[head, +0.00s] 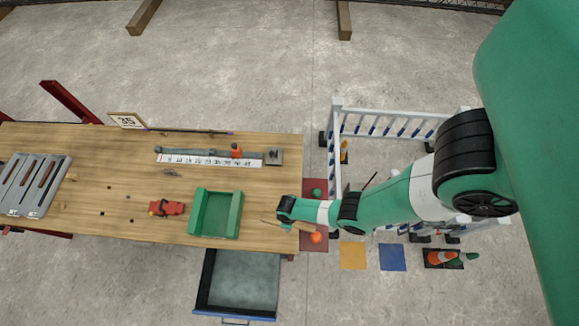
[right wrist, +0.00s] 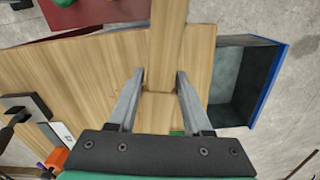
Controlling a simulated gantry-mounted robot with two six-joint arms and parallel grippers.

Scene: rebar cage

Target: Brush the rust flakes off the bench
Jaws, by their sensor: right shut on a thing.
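The wooden bench (head: 130,160) runs across the left half of the head view. Several small dark flakes (head: 128,197) lie scattered on its left-middle part. My right gripper (head: 280,213) is over the bench's right end, shut on a wooden tool that looks like the brush (head: 267,221). In the right wrist view its wooden part (right wrist: 166,45) passes between the two fingers (right wrist: 160,80); its bristles cannot be made out. A green open-sided tray (head: 196,213), like a dustpan, sits on the bench left of the gripper. My left gripper is not in view.
A red clamp-like object (head: 166,208) lies left of the green tray. A ruler (head: 205,160) and grey bar tool lie at the back. A slotted grey rack (head: 50,185) is far left. An open drawer (head: 238,285) juts out in front. A red mat (head: 322,243) lies beyond the right end.

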